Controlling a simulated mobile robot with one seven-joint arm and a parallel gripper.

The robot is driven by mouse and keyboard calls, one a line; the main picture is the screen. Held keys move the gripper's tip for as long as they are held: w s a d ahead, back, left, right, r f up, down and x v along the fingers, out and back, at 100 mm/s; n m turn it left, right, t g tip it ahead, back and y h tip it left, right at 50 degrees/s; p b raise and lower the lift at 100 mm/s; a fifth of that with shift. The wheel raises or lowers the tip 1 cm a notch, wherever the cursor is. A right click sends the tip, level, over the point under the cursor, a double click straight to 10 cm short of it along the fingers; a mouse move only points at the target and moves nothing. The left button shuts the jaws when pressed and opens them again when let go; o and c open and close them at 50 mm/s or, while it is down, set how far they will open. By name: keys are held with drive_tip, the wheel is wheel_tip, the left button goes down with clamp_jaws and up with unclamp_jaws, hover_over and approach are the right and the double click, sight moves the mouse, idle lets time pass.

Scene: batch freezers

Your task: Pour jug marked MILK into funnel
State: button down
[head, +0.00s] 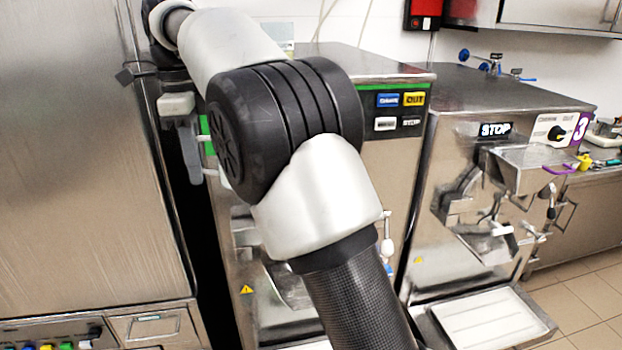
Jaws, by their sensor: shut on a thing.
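No jug marked MILK shows in the head view. My gripper and whatever it holds are out of the picture; only links of my arm cross the middle of the view. A steel hopper-like chute (545,160) juts from the front of the right batch freezer (520,97), below its STOP label. I cannot tell whether this chute is the funnel. My arm hides much of the middle freezer's (400,155) front.
A tall steel cabinet (80,150) fills the left side. A white-lined drip tray (490,322) sticks out low in front of the right freezer. A counter (590,205) with small items stands at the far right. Tiled floor (580,300) is clear at lower right.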

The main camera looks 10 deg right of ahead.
drive_tip(key=shift+s+r, duration=0.1)
drive_tip(key=shift+r, duration=0.1)
drive_tip(key=shift+d+r+y, duration=0.3)
drive_tip(key=shift+r+y, duration=0.25)
drive_tip(key=shift+r, duration=0.05)
drive_tip(key=shift+d+r+y, duration=0.3)
drive_tip(key=shift+r+y, duration=0.25)
drive_tip(key=shift+d+r+y, duration=0.4)
drive_tip(key=shift+d+y, duration=0.15)
drive_tip(key=shift+y, duration=0.45)
drive_tip(key=shift+s+d+r+t+y, duration=0.1)
drive_tip(key=shift+d+r+t+y, duration=0.05)
drive_tip(key=shift+d+r+y, duration=0.35)
drive_tip(key=shift+s+d+r+t+y, duration=0.15)
drive_tip(key=shift+d+r+y, duration=0.1)
drive_tip(key=shift+r+y, duration=0.25)
drive_tip(key=shift+d+r+y, duration=0.35)
drive_tip(key=shift+d+y, duration=0.45)
drive_tip(key=d+y, duration=0.1)
drive_tip(key=r+y, duration=0.1)
drive_tip(key=y, duration=0.1)
drive_tip(key=shift+d+y, duration=0.3)
drive_tip(key=shift+d, duration=0.05)
drive_tip(key=shift+s+d+r+t+y, duration=0.1)
drive_tip(key=shift+d+t+y, duration=0.2)
drive_tip(key=shift+d+y, duration=0.6)
